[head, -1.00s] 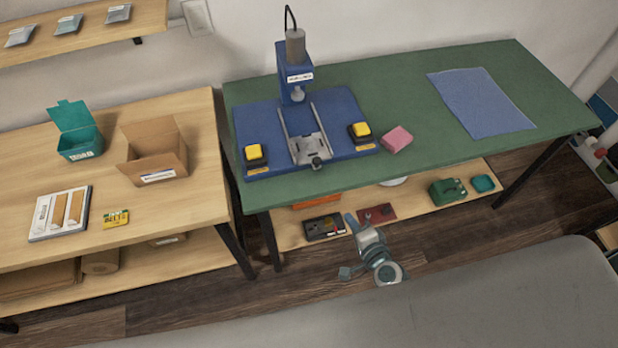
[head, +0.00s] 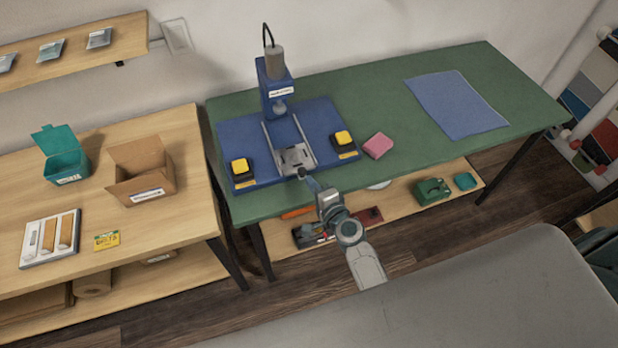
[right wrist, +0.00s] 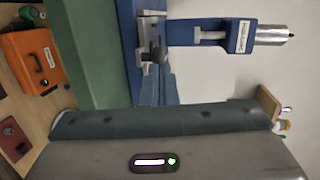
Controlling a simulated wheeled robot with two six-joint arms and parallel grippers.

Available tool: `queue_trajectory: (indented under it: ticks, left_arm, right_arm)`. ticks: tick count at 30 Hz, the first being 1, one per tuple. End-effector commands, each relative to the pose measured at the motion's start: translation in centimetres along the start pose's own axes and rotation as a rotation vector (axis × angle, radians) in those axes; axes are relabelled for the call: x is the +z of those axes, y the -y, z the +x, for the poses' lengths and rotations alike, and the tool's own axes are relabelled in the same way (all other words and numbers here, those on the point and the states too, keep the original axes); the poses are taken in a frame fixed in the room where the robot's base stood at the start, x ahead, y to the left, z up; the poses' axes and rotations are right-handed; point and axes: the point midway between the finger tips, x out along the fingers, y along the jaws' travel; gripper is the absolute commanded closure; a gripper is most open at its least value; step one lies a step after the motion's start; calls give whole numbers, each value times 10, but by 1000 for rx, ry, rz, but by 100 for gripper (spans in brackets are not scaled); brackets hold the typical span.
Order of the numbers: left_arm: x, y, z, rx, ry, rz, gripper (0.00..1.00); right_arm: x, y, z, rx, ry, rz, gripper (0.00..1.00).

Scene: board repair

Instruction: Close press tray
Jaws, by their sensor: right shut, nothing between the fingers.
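The blue press (head: 277,93) stands on the green bench, its head above the back of two metal rails. Its metal press tray (head: 297,157) sits at the front end of the rails, out in front of the press head, with a dark knob (head: 302,172) at its front. My right gripper (head: 309,183) is shut and empty, its tips close to the knob at the bench's front edge; contact cannot be told. In the right wrist view, the tray (right wrist: 152,28) and knob (right wrist: 150,56) lie just beyond my bluish fingers (right wrist: 160,90). My left gripper is out of view.
Yellow buttons (head: 240,167) (head: 343,138) flank the tray on the blue base. A pink block (head: 378,146) lies right of the base, and a blue mat (head: 456,104) farther right. The shelf below holds a green case (head: 432,190).

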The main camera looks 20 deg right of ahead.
Motion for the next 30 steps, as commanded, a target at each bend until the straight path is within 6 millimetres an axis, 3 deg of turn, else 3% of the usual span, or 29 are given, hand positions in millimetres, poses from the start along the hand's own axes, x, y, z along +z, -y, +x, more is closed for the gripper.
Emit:
queue_trajectory:
  ticks: [6, 20, 30]
  left_arm:
    - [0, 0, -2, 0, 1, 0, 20]
    - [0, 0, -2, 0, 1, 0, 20]
    - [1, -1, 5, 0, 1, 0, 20]
  right_arm:
    - [0, 0, 19, 0, 0, 0, 100]
    - [-1, 0, 24, -1, 0, -1, 100]
    - [-11, 11, 90, -3, -1, -2, 100]
